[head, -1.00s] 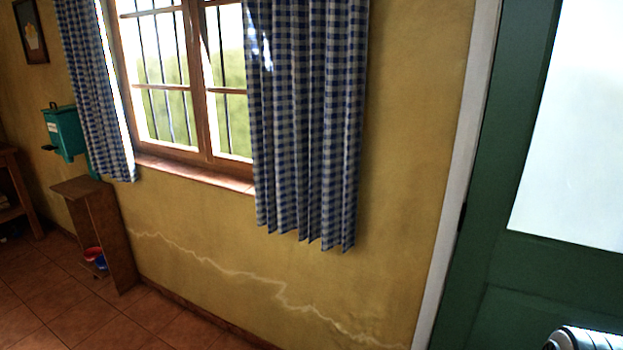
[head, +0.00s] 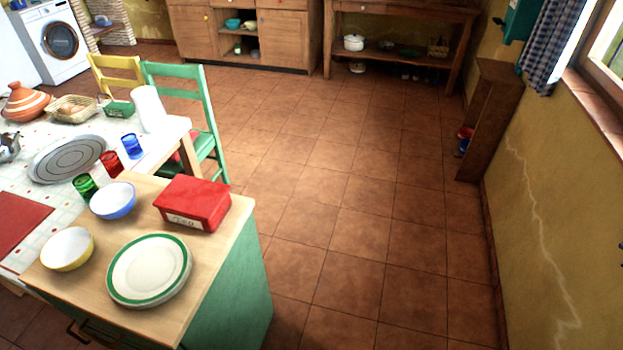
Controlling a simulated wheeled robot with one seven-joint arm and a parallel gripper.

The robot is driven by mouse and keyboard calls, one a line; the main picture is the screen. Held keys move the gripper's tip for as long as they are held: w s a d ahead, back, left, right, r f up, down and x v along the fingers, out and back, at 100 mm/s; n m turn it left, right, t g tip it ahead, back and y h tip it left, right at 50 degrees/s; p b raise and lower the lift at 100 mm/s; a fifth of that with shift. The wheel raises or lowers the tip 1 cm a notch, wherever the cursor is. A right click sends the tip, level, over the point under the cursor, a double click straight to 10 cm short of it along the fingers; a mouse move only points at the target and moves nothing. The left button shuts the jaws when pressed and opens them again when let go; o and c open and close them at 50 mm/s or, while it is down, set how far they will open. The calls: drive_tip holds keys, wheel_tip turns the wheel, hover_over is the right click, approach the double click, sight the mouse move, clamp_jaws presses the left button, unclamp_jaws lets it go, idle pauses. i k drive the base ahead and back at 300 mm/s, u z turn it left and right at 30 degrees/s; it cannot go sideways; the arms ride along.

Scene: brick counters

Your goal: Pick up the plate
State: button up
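A white plate with a green band (head: 148,268) lies on the wooden top of a green cabinet (head: 215,252) at the lower left of the head view. It looks like the top of a short stack of plates. A yellow bowl (head: 67,249) stands to its left and a blue bowl (head: 113,200) behind it. A red tin box (head: 192,203) is behind it to the right. My gripper is not in view.
A table with glasses, a tagine (head: 33,102) and a basket (head: 74,109) adjoins the cabinet. A green chair (head: 195,118) stands beyond. Open tiled floor (head: 370,220) lies right of the cabinet, up to the yellow wall (head: 560,190). A wooden stand (head: 488,118) is against that wall.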

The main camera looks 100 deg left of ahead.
sight(151, 267)
drive_tip(key=u, duration=2.45)
drive_tip(key=i, duration=3.9)
drive_tip(key=u, duration=4.7)
